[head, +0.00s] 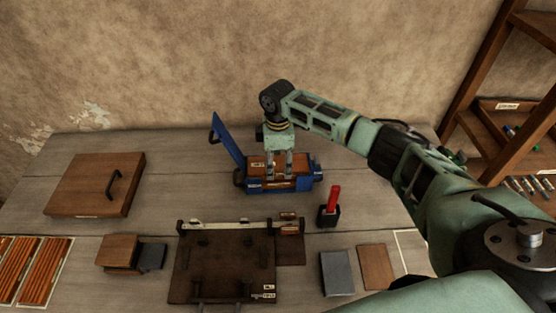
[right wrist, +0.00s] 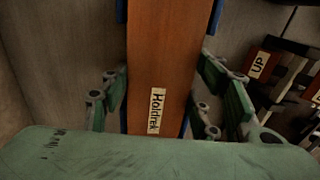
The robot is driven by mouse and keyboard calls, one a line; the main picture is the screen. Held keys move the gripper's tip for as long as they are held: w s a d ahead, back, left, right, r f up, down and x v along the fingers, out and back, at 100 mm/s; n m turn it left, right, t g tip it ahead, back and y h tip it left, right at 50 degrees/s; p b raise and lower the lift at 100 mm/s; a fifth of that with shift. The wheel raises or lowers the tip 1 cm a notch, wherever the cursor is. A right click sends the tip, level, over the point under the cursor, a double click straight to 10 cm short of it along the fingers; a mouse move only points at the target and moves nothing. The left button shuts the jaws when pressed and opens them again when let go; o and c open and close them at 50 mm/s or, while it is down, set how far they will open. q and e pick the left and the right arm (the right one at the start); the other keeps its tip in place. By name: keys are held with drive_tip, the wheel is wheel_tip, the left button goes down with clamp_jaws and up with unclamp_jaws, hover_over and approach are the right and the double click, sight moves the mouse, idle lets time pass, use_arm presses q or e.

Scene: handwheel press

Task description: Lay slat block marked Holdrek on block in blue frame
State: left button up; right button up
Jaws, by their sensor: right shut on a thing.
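The slat block marked Holdrek (right wrist: 160,55) is a reddish-brown wooden piece with a white name label. In the head view it (head: 258,164) lies level at the blue frame (head: 268,187), and my right gripper (head: 278,165) is over it from above. The right gripper's green fingers (right wrist: 157,100) are shut on the slat block's two long sides in the right wrist view. Blue frame edges show beside and below the slat block there. The block inside the frame is mostly hidden, and I cannot tell whether the two touch. My left gripper is not in view.
A raised blue lever (head: 228,143) stands at the frame's left. A red-handled tool in a black holder (head: 329,213) is close on the right. In front are a dark board with fittings (head: 222,262) and loose blocks (head: 376,267). A lidded wooden box (head: 92,185) sits left.

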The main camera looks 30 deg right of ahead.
drive_tip(key=shift+r+p, duration=0.1)
drive_tip(key=shift+p, duration=0.3)
idle(0.3)
drive_tip(key=shift+f, duration=0.75)
idle(0.9)
idle(0.6)
drive_tip(key=o, duration=1.5)
drive_tip(key=shift+c, duration=0.2)
drive_tip(key=shift+o, duration=0.5)
drive_tip(key=shift+o, duration=1.4)
